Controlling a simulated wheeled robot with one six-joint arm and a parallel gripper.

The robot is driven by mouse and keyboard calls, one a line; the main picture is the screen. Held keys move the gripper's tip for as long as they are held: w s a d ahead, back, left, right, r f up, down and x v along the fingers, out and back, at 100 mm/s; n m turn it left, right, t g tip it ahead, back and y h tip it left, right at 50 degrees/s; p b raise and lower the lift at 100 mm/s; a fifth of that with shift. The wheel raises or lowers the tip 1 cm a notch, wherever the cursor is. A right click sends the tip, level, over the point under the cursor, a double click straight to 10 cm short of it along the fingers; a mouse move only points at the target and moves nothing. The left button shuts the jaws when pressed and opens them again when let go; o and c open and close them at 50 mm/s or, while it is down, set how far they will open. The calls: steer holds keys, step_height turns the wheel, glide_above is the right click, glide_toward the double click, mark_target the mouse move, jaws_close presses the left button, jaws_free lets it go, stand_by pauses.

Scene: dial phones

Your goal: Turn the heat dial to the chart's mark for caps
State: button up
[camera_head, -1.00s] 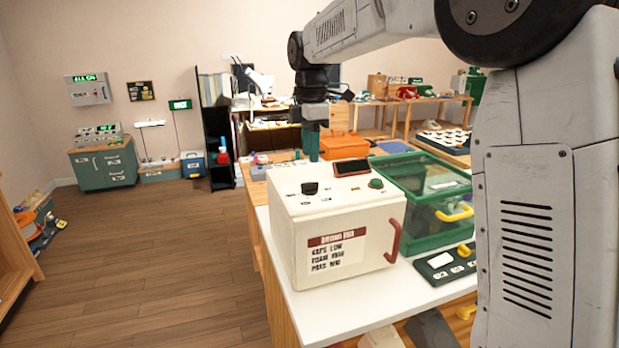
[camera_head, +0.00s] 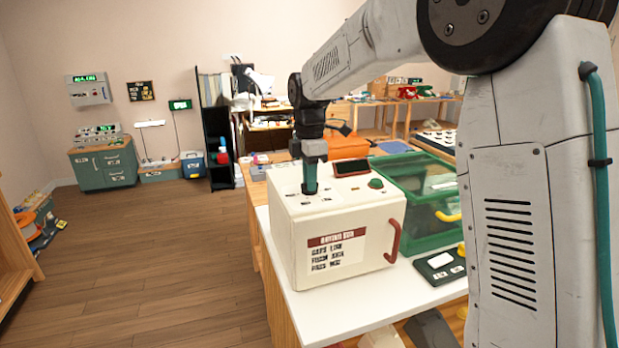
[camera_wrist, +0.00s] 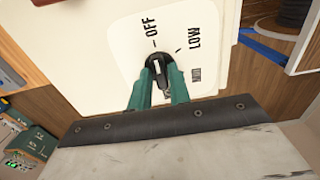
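The cream drying box (camera_head: 365,220) stands on the white tabletop. Its front chart (camera_head: 337,253) appears to read caps LOW, foam HIGH, pads MID. The black heat dial (camera_wrist: 158,63) is on the box top; in the wrist view OFF, LOW and what looks like MID are printed around it. Its white line appears to point near OFF. My gripper (camera_head: 311,188) reaches straight down to the dial. In the wrist view its green fingers (camera_wrist: 160,84) stand either side of the knob with a gap between them. Contact is unclear. In the head view the gripper hides the dial.
A small dark display (camera_head: 352,168) and a green button (camera_head: 376,183) are on the box top, right of my gripper. A red handle (camera_head: 394,241) sticks out from the front. A green clear-sided case (camera_head: 425,200) stands close on the right.

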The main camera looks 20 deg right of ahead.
jaws_close()
steer(key=shift+m, duration=0.3)
steer(key=m, duration=0.5)
steer(key=shift+m, duration=0.3)
steer(key=m, duration=0.5)
steer(key=shift+m, duration=0.4)
steer(key=shift+o, duration=2.4)
jaws_free()
